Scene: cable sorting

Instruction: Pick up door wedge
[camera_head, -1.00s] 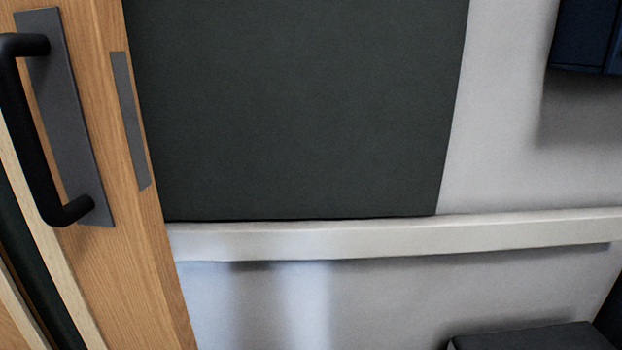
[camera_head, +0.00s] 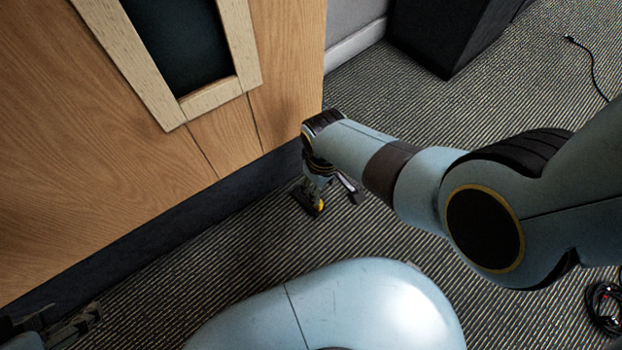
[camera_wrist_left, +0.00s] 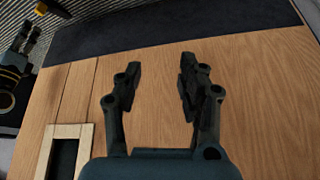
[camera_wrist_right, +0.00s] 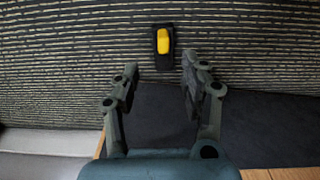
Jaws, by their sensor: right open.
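The door wedge (camera_wrist_right: 163,42), black with a yellow top, lies on the striped carpet in the right wrist view. It is small and partly hidden by my right gripper in the head view (camera_head: 319,206). My right gripper (camera_wrist_right: 159,74) is open and empty, its fingers pointing down toward the floor. The wedge shows just beyond the gap between its fingertips. My left gripper (camera_wrist_left: 160,74) is open and empty in front of the wooden door; in the head view it shows dark at the bottom left (camera_head: 70,325).
The wooden door (camera_head: 110,150), with a dark bottom strip and a framed window, stands close to the wedge on the left. A black box-like object (camera_head: 445,35) stands at the back. Cables (camera_head: 605,305) lie at the right edge. Carpet around the wedge is otherwise clear.

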